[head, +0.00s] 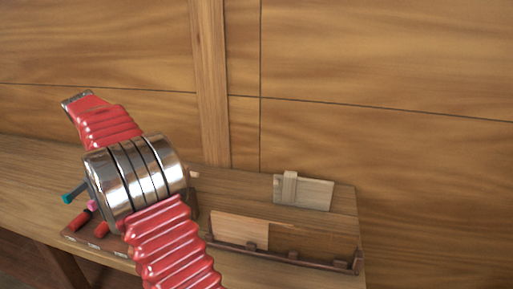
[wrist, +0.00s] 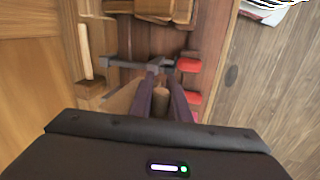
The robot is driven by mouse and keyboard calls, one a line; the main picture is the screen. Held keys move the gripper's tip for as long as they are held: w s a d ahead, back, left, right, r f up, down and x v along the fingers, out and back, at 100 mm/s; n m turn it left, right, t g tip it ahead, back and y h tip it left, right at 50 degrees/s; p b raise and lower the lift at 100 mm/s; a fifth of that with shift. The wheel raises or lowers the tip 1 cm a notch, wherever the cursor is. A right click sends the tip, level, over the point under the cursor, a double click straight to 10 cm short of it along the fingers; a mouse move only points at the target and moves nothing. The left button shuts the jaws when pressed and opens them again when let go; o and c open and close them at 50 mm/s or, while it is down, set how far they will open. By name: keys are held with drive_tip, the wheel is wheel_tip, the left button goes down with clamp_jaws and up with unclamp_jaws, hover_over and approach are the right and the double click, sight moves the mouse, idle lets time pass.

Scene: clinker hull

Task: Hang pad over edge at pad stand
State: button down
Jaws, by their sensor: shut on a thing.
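My gripper (wrist: 163,76) shows in the wrist view, its two dark fingers close together at the tips. A grey, T-ended piece (wrist: 135,64) lies across the fingertips and appears to be what they hold; I take it for the pad, though its full shape is hidden. A round brown wooden piece (wrist: 160,102) shows between the fingers farther back. In the head view my gripper is hidden behind my red and chrome arm. A pale upright board with a block across it (head: 318,194) stands at the back of the bench; I cannot tell whether it is the pad stand.
A dark low rack (head: 300,261) with a wooden panel (head: 240,229) sits at the bench's front right. Red-handled tools (head: 78,220) and a teal handle (head: 74,194) lie at left. Red pieces (wrist: 188,65) are close right of my fingers. A planked wall stands behind.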

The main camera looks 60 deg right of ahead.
drive_tip(key=s+d+r+m+g, duration=0.15)
drive_tip(key=s+d+m, duration=0.25)
drive_tip(key=s+d, duration=0.6)
drive_tip(key=s+d+r+m, duration=0.25)
drive_tip(key=s+d, duration=0.55)
drive_tip(key=d, duration=0.5)
drive_tip(key=s+d+m, duration=0.3)
drive_tip(key=s+d, duration=0.1)
drive_tip(key=s, duration=0.5)
drive_tip(key=s+d+m+g+y, duration=0.1)
drive_tip(key=s+d+m, duration=0.3)
drive_tip(key=s, duration=0.6)
drive_tip(key=s+d+m+g+y, duration=0.1)
drive_tip(key=s+d+m, duration=0.2)
drive_tip(key=s, duration=0.7)
drive_tip(key=shift+s+d+m, duration=0.2)
drive_tip(key=shift+d+m, duration=0.15)
drive_tip(key=shift+d, duration=0.2)
drive_tip(key=shift+f, duration=0.1)
drive_tip(key=shift+f, duration=9.45)
drive_tip(key=shift+f, duration=0.2)
